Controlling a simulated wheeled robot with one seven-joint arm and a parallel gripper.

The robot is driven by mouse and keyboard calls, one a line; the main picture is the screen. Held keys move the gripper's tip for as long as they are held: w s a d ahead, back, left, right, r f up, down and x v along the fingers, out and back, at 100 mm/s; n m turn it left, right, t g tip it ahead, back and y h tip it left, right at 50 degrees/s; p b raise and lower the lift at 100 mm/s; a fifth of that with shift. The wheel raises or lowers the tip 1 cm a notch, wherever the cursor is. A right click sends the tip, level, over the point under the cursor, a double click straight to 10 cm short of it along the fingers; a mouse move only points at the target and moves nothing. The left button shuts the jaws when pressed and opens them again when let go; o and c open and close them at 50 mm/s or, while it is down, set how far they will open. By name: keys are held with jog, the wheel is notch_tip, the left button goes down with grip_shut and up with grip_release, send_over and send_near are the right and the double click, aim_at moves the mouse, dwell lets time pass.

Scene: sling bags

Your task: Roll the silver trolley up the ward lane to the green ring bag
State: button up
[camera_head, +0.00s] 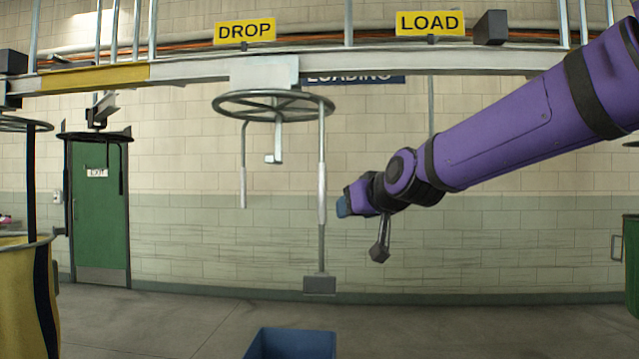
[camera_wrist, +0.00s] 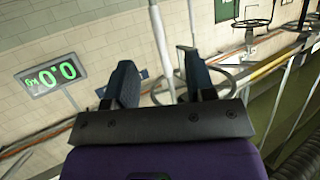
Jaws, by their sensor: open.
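No bag shows on this ring. My gripper (camera_head: 342,207) is just right of the rod at mid height. In the wrist view the open fingers (camera_wrist: 162,85) have a pale rod (camera_wrist: 160,40) in line between them; I cannot tell whether it is inside their reach. A green bag (camera_head: 632,255) is cut off at the right edge.
The overhead rail (camera_head: 400,63) runs across the view. A yellow bag (camera_head: 20,290) hangs in a ring at the far left. A blue bin (camera_head: 290,345) stands on the floor below. A green exit door (camera_head: 100,215) is at the back left. A display (camera_wrist: 50,75) reads 0.0.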

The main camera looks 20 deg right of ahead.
aim_at(323, 182)
jog(key=w+r+t, duration=0.1)
jog(key=w, duration=0.6)
jog(key=w+r+t+h, duration=0.1)
jog(key=w+r, duration=0.1)
jog(key=w, duration=0.5)
jog(key=w+r+t+h, duration=0.1)
jog(key=w+r+t, duration=0.1)
jog(key=w, duration=0.5)
jog(key=shift+w+a+m, duration=0.2)
jog(key=shift+w+m, duration=0.2)
grip_shut()
